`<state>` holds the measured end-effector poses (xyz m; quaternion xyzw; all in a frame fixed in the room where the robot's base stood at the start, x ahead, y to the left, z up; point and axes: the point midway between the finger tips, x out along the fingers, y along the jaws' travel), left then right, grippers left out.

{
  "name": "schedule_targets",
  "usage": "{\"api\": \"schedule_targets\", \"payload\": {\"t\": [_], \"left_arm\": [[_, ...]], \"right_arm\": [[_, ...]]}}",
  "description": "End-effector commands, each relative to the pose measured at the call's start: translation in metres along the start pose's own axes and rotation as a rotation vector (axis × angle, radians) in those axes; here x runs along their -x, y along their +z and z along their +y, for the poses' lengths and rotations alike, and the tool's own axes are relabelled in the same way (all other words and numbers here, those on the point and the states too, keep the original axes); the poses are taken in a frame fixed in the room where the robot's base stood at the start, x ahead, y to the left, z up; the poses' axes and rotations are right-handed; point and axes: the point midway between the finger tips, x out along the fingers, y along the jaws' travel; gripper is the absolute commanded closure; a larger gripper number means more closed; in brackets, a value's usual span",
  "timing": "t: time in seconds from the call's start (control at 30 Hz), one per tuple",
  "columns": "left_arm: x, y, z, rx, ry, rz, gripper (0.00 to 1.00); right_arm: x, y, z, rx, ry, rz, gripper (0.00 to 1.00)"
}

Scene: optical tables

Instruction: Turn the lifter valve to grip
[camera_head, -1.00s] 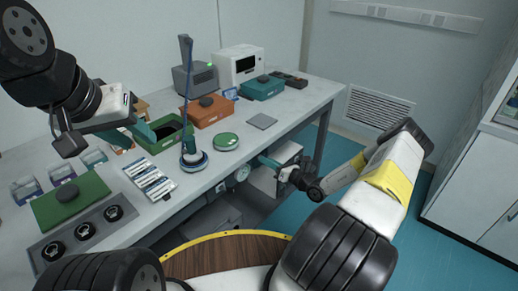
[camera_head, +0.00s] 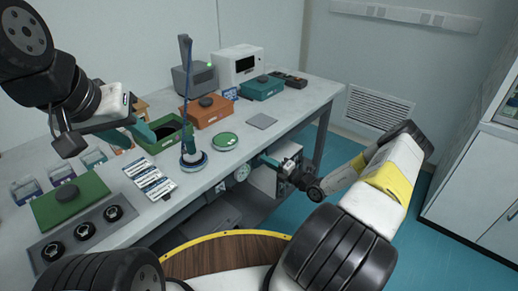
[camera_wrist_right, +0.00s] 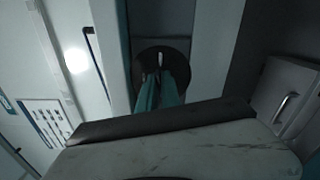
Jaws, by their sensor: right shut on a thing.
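The lifter valve (camera_wrist_right: 161,62) shows in the right wrist view as a dark round knob with a pale mark at its upper middle. My right gripper (camera_wrist_right: 160,90) is shut on the valve, its teal fingers at the disc's lower part. In the head view my right gripper (camera_head: 266,160) is at the table's front edge, beside a round gauge (camera_head: 242,172); the valve is too hidden there to make out. My left gripper (camera_head: 134,135) hangs over the table beside the green open box (camera_head: 172,143), its teal fingers apart and apparently empty.
A blue post on a round base (camera_head: 193,160) stands on the table beside a green-topped disc (camera_head: 225,141). Orange (camera_head: 207,112) and teal (camera_head: 262,87) boxes stand behind. A metal box (camera_head: 268,183) is below the table edge. Blue floor lies open to the right.

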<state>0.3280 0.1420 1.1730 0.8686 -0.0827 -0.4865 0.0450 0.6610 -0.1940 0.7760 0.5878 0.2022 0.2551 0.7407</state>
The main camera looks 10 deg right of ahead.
Motion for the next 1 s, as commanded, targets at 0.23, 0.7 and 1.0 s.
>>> {"api": "schedule_targets", "payload": {"t": [0.23, 0.7, 1.0], "left_arm": [[0.0, 0.0, 0.0, 0.0, 0.0, 0.0, 0.64], [0.0, 0.0, 0.0, 0.0, 0.0, 0.0, 0.64], [0.0, 0.0, 0.0, 0.0, 0.0, 0.0, 0.64]], "right_arm": [[0.0005, 0.0019, -0.001, -0.147, -0.001, -0.004, 1.0], [0.0006, 0.0021, -0.0015, -0.244, -0.001, -0.004, 1.0], [0.0007, 0.0022, -0.0016, -0.245, -0.001, -0.005, 1.0]]}}
